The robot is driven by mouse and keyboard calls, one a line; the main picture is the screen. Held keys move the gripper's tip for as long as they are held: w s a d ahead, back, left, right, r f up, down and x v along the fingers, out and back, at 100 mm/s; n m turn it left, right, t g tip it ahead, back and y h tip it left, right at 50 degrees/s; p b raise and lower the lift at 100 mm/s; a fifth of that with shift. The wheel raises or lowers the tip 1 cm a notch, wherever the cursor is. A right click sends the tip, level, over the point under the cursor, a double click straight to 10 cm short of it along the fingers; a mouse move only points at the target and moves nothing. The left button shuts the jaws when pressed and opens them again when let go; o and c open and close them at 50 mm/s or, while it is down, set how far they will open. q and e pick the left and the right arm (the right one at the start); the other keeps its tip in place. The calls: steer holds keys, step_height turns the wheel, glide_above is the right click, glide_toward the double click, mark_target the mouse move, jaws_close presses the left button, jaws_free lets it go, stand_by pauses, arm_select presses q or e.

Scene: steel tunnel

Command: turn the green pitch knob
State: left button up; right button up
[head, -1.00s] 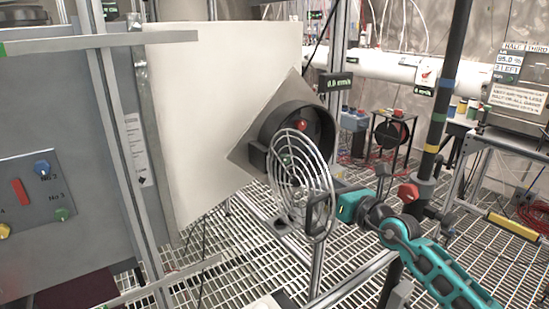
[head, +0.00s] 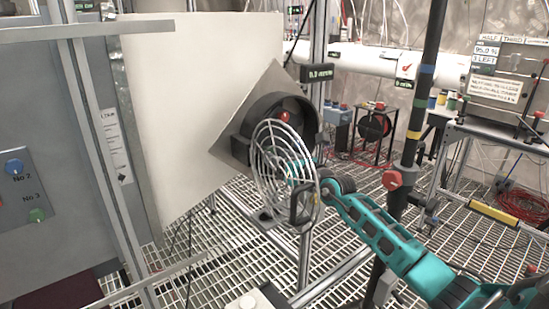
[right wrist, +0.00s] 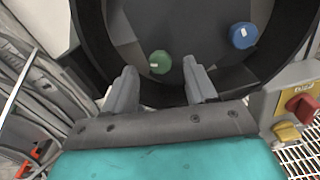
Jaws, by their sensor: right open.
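The green pitch knob (right wrist: 160,62) shows in the right wrist view inside a dark round housing, with a blue knob (right wrist: 242,36) to its right. My right gripper (right wrist: 159,68) is open, its two fingers apart. In that view, the green knob appears between and just beyond the fingertips; I see no contact. In the head view, the round black fan housing (head: 262,108) has a red knob (head: 285,117) on it. My right gripper (head: 296,172) shows there partly behind the wire guard (head: 258,150). The green knob is hidden in the head view. My left gripper is out of view.
The open wire guard stands close beside my right gripper. A black post (head: 417,120) with coloured bands and a red knob (head: 392,180) rises near my right arm. A grey cabinet panel (head: 20,120) is at left. Grating floor (head: 350,255) lies below.

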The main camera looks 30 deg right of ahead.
steer(key=shift+w+a, duration=0.1)
steer(key=shift+w, duration=0.95)
jaws_close()
